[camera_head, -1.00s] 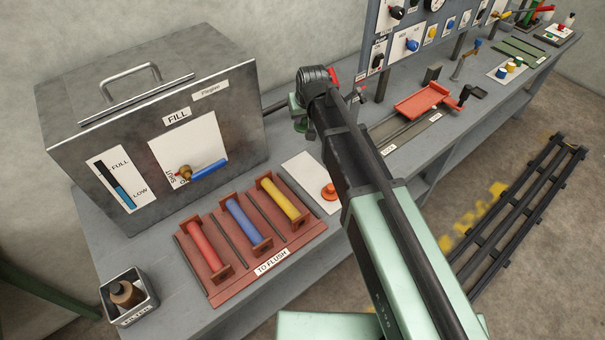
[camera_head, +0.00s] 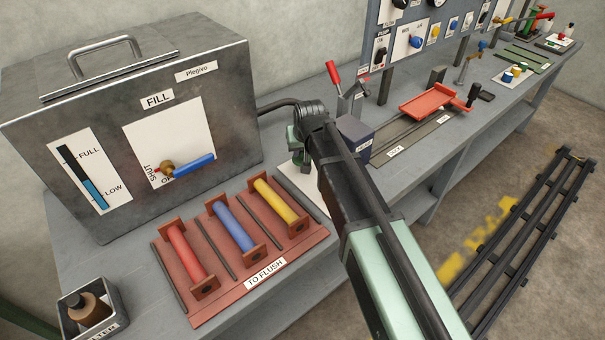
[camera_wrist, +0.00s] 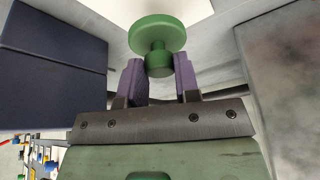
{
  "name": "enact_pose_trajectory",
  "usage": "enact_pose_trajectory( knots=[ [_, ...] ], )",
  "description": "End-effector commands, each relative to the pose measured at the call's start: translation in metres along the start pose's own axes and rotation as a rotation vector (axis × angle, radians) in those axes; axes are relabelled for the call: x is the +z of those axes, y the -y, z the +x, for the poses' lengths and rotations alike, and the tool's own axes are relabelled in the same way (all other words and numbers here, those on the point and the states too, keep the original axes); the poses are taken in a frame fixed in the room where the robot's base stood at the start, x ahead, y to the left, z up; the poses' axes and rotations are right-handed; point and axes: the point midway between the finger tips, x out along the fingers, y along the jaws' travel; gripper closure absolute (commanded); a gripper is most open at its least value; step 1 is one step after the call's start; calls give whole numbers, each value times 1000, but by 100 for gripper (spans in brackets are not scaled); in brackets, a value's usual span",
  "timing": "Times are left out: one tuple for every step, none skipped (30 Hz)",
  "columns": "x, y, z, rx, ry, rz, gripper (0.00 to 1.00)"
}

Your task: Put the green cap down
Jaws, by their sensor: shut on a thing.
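The green cap (camera_wrist: 157,34) has a wide round disc and a narrower stub. My gripper (camera_wrist: 159,72) has purple fingers, one on either side of the stub, and is shut on it in the wrist view. My wrist there hangs over a white sheet (camera_head: 313,189) on the bench, between the spool rack and a dark blue box. The sheet also shows behind the cap in the wrist view (camera_wrist: 190,8). I cannot tell the cap's height above it.
A grey tank (camera_head: 220,110) stands left of my wrist. The red rack labelled TO FLUSH (camera_head: 213,300) holds red, blue and yellow spools. A red carriage (camera_head: 425,98) sits further right.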

Motion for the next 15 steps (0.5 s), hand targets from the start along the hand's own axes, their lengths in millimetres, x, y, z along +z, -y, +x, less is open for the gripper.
enact_pose_trajectory(
  knots=[
    [0, 0, 0, 0, 0, 0, 100],
    [0, 0, 0, 0, 0, 0, 100],
    [1, 0, 3, 0, 0, 0, 100],
    [3, 0, 8, 0, 0, 0, 100],
    [6, 0, 14, 0, 0, 0, 100],
    [9, -1, 23, 0, 0, 0, 100],
    [12, -1, 30, 0, 0, 0, 100],
    [14, -1, 36, 0, 0, 0, 100],
    [16, -1, 41, 0, 0, 0, 100],
    [17, -1, 42, 0, 0, 0, 100],
    [17, -1, 42, 0, 0, 0, 100],
    [16, -1, 40, 0, 0, 0, 100],
    [15, -1, 38, 0, 0, 0, 100],
    [15, -1, 37, 0, 0, 0, 100],
    [15, -1, 37, 0, 0, 0, 100]
  ],
)
